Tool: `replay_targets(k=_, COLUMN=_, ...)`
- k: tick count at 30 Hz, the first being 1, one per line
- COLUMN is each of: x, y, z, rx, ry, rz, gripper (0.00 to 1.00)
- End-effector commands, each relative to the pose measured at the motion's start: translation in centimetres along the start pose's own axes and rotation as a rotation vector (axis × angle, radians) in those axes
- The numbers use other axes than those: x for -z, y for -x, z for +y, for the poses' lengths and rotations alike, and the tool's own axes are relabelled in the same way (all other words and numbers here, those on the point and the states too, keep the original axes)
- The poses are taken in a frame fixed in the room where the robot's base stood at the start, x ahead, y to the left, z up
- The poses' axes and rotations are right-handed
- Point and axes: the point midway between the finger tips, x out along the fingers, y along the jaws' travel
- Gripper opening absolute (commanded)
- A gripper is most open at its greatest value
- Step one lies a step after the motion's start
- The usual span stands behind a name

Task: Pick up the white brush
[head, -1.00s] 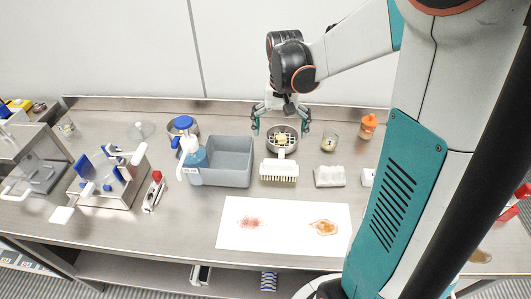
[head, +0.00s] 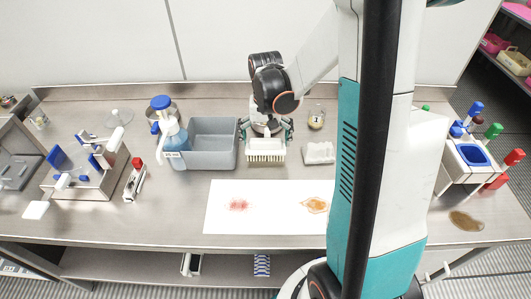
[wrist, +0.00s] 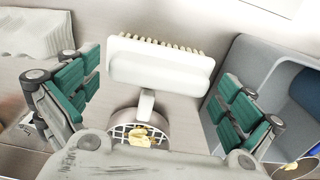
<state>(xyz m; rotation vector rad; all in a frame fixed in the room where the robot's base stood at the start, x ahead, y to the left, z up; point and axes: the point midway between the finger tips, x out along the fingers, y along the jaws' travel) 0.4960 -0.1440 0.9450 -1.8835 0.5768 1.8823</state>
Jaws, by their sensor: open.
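The white brush (head: 266,151) lies on the steel counter, its bristles toward the front edge, to the right of a grey bin. In the wrist view the brush (wrist: 160,62) shows its broad white back, with bristles along the far side and a short handle toward my gripper. My gripper (head: 265,129) is just behind and above the brush. In the wrist view my gripper (wrist: 168,95) is open, with its green-padded fingers on either side of the brush and apart from it.
The grey bin (head: 222,140) stands close to the left finger in the head view, with a blue spray bottle (head: 176,140) beside it. A round strainer (wrist: 135,128) sits under my gripper. A folded white cloth (head: 319,153) lies right of the brush. A stained white sheet (head: 262,222) lies in front.

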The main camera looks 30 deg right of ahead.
Motion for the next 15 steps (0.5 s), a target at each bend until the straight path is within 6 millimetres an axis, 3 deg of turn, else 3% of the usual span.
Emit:
replay_targets(k=2, x=0.01, y=-0.85, z=-0.01, rx=0.0, ry=0.0, rz=0.0, gripper=1.0)
replay_targets(k=8, x=0.01, y=-0.8, z=-0.01, rx=0.0, ry=0.0, rz=0.0, gripper=1.0)
replay_targets(k=13, x=0.0, y=-0.78, z=-0.01, rx=0.0, ry=0.0, rz=0.0, gripper=0.66)
replay_targets(k=15, x=0.0, y=-0.78, z=-0.01, rx=0.0, ry=0.0, rz=0.0, gripper=0.63)
